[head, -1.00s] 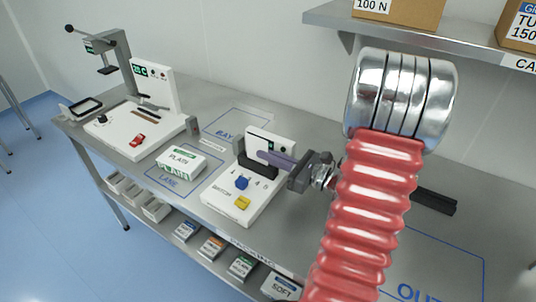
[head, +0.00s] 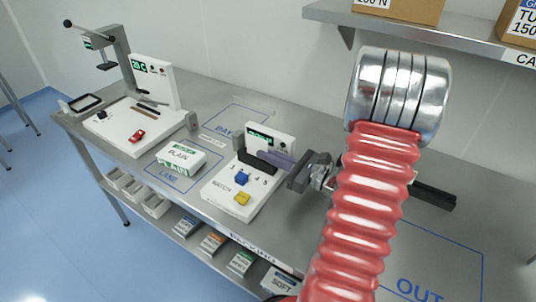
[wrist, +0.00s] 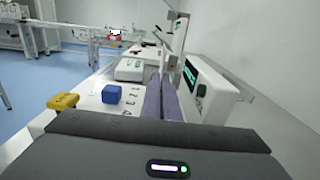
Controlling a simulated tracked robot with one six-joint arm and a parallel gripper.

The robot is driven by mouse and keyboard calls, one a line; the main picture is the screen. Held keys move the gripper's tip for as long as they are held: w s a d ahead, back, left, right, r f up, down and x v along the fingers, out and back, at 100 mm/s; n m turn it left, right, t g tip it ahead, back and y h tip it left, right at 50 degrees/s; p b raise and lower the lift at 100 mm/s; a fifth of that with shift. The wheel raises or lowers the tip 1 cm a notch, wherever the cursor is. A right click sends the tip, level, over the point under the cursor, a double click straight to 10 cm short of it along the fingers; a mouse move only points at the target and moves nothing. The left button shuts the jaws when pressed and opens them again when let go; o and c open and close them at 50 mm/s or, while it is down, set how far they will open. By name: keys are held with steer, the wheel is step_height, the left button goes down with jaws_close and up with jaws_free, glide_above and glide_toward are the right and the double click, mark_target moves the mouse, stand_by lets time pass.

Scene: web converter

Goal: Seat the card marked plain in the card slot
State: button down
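My gripper (head: 280,160) has purple fingers that reach left to the white BATCH unit, close to its screen panel. In the wrist view the fingers (wrist: 164,100) lie close together with only a thin line between them. I cannot tell whether they pinch a thin card. No card marked plain can be made out. A white carton marked PLAIN (head: 181,156) lies in the LANE outline. A black bar (head: 258,165) stands on the BATCH unit below the screen (head: 260,137), beside the fingertips; it may be the card slot, but its opening is not clear.
The BATCH unit carries a blue block (head: 242,178) and a yellow block (head: 242,198). A white press unit (head: 130,125) stands at the far left. Small cartons (head: 212,243) sit on the lower shelf. The OUT area (head: 435,265) looks clear.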

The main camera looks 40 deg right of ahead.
steer(key=shift+f, duration=0.3)
steer(key=c, duration=2.5)
jaws_free()
steer(key=o, duration=0.5)
steer(key=shift+v, duration=6.9)
steer(key=shift+a, duration=0.1)
